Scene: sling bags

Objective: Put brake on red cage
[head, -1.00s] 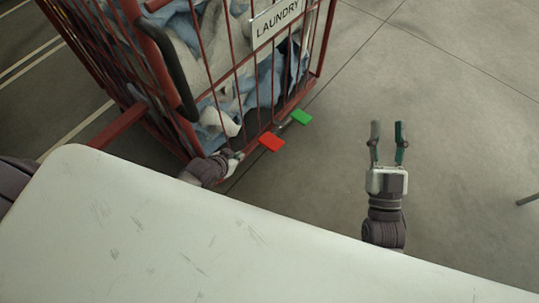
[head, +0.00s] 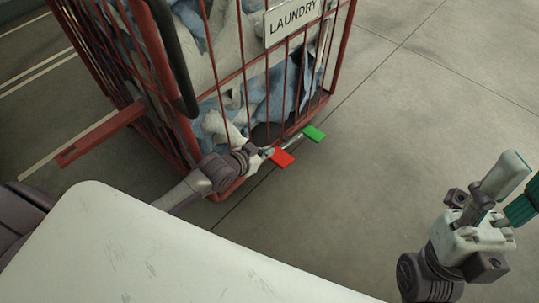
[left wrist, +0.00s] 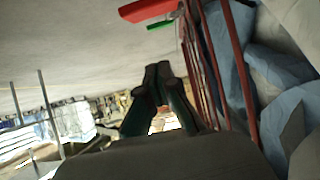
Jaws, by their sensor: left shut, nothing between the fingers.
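The red wire cage (head: 215,72) stands at the upper left, full of cloth. A red pedal (head: 282,158) and a green pedal (head: 314,133) stick out from its lower front edge. In the left wrist view, the red pedal (left wrist: 148,10) and part of the green pedal (left wrist: 160,24) show at the top. My left gripper (head: 264,151) is close beside the red pedal, on its left; I cannot tell whether they touch. Its fingers (left wrist: 158,72) are together and empty in the left wrist view. My right gripper (head: 512,190) is open and empty at the right, away from the cage.
A "LAUNDRY" sign (head: 293,20) hangs on the cage front. A red bar (head: 100,138) juts out from the cage's left side. Bare concrete floor (head: 400,120) lies to the right of the cage.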

